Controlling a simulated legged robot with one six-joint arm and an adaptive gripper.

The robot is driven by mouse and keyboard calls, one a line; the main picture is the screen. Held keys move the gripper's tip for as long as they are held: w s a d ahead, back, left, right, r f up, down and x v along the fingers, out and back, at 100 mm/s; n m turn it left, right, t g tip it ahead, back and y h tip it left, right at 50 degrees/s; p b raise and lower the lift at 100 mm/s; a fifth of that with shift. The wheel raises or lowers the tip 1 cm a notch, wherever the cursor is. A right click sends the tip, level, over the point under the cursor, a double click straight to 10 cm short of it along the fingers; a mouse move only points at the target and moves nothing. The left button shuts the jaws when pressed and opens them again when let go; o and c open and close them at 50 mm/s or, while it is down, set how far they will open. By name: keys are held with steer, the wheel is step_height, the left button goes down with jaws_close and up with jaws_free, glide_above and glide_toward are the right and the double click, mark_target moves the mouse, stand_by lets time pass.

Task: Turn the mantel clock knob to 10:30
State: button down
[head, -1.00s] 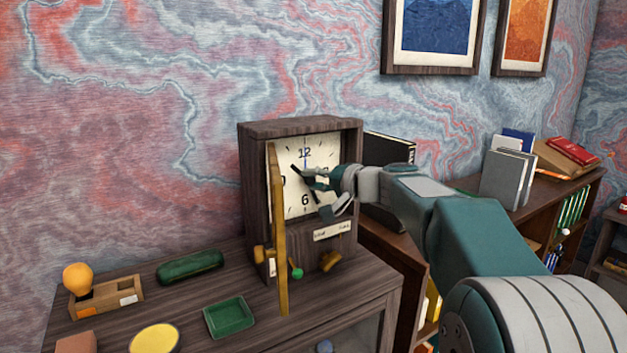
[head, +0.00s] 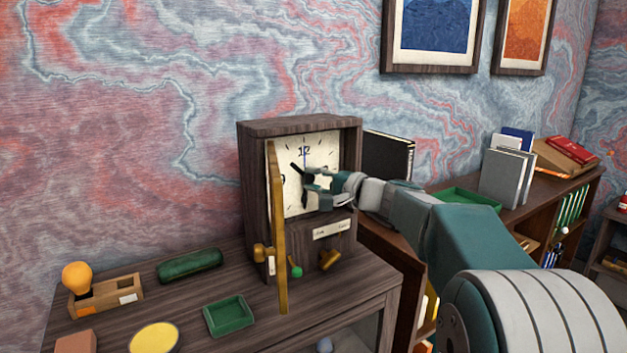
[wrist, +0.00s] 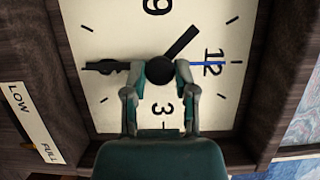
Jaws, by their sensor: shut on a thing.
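The wooden mantel clock (head: 298,128) stands on the desk with its yellow-framed door (head: 279,225) swung open. Its white dial (wrist: 105,25) appears turned sideways in the wrist view, with 12 at right and 6 at left. The shorter black hand (wrist: 182,41) points between 9 and 12, around the 10 to 11 region. The longer black hand (wrist: 105,66) points to 6. A thin blue hand (wrist: 207,64) points to 12. My gripper (head: 312,185) is at the dial's centre, its fingers shut on the round black knob (wrist: 159,71) from both sides.
The open door stands left of my gripper. A small brass knob (head: 330,259) sits low on the clock front. A green tray (head: 229,316), green case (head: 190,265) and wooden stamp holder (head: 106,297) lie on the desk. A bookshelf (head: 560,225) is at right.

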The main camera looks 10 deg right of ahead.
steer(key=shift+f, duration=0.35)
steer(key=shift+c, duration=2.2)
jaws_free()
steer(key=shift+r, duration=0.1)
steer(key=shift+s+d+r, duration=0.1)
steer(key=shift+d, duration=0.05)
steer(key=v, duration=1.1)
steer(key=shift+s+d, duration=0.2)
